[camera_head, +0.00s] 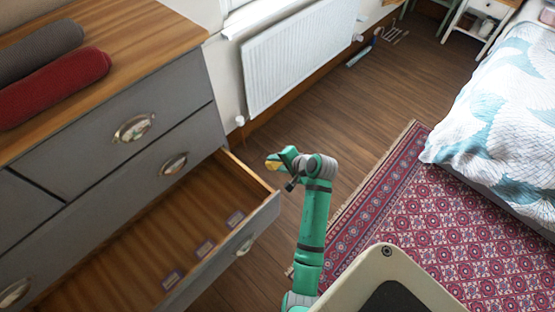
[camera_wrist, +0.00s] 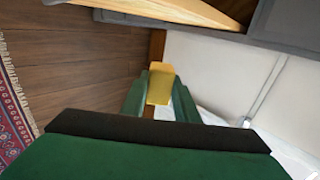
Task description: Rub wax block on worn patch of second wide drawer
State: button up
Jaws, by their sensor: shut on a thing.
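A yellow wax block (camera_wrist: 160,84) is held between the green fingers of my gripper (camera_wrist: 160,95) in the wrist view. In the head view the block (camera_head: 273,164) shows at the tip of my gripper (camera_head: 280,160), beside the open drawer's right end and apart from it. The grey dresser (camera_head: 160,95) has one wide drawer (camera_head: 130,245) pulled out, with a bare wooden inside. Closed drawers lie above it. I cannot make out a worn patch. In the wrist view a wooden drawer edge (camera_wrist: 190,10) shows at the top.
Two rolled cloths, red (camera_head: 55,85) and grey (camera_head: 35,52), lie on the dresser top. A radiator (camera_head: 300,55) is on the wall. A patterned rug (camera_head: 430,220) and bed (camera_head: 500,110) are right. Wood floor between is clear.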

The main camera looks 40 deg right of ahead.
jog(key=shift+s+a, duration=0.15)
jog(key=shift+a, duration=2.2)
jog(key=shift+a, duration=0.8)
jog(key=w, duration=0.7)
jog(key=shift+w+a, duration=0.15)
jog(key=shift+a, duration=0.2)
